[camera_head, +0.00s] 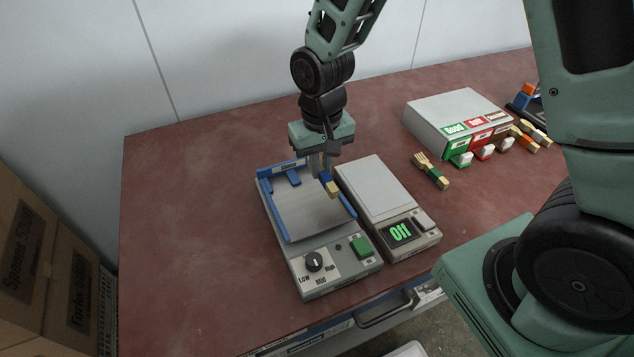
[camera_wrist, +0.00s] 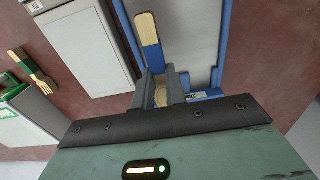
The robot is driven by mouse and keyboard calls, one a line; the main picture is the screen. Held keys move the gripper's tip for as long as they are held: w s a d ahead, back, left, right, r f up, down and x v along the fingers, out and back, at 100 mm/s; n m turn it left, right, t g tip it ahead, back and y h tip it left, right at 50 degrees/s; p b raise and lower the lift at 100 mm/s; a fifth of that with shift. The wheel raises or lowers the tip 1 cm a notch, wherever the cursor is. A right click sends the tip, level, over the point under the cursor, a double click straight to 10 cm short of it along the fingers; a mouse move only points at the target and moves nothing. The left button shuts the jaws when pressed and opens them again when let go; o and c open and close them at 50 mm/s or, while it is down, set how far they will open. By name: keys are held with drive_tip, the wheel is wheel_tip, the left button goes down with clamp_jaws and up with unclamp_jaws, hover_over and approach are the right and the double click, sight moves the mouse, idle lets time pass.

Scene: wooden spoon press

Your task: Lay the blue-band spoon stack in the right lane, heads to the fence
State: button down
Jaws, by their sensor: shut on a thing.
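The blue-band spoon stack (camera_head: 332,189) is in my gripper (camera_head: 321,164), over the right part of the press bed (camera_head: 302,212). Its pale wooden handle end points to the front of the press, away from the blue fence (camera_head: 281,167). In the wrist view the stack (camera_wrist: 150,45) lies between the press's side wall (camera_wrist: 130,30) and the short blue divider (camera_wrist: 187,77). Its head end shows between my gripper's fingers (camera_wrist: 161,95), near the fence. My gripper is shut on it. I cannot tell whether the stack touches the bed.
A grey scale (camera_head: 376,190) with a green display stands close to the right of the press. A green-band fork stack (camera_head: 431,171) lies on the red table beyond it. A labelled sorting box (camera_head: 455,108) stands at the back right. The table's left is clear.

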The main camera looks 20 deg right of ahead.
sight(321, 168)
drive_tip(key=shift+f, duration=2.45)
drive_tip(key=shift+f, duration=0.1)
drive_tip(key=shift+f, duration=0.25)
drive_tip(key=c, duration=1.4)
unclamp_jaws()
drive_tip(key=shift+c, duration=0.2)
drive_tip(key=shift+r, duration=0.15)
wheel_tip(321, 168, up, 12)
drive_tip(key=shift+r+b, duration=0.1)
drive_tip(key=shift+b, duration=0.2)
drive_tip(key=s+a+r+n, duration=0.2)
drive_tip(key=s+a+n, duration=0.1)
drive_tip(key=s, duration=0.7)
drive_tip(key=s+a+r+n, duration=0.2)
drive_tip(key=s+a+n, duration=0.1)
drive_tip(key=s, duration=0.7)
drive_tip(key=shift+r+n+y, duration=0.3)
drive_tip(key=shift+r+n, duration=0.05)
drive_tip(key=shift+n, duration=0.55)
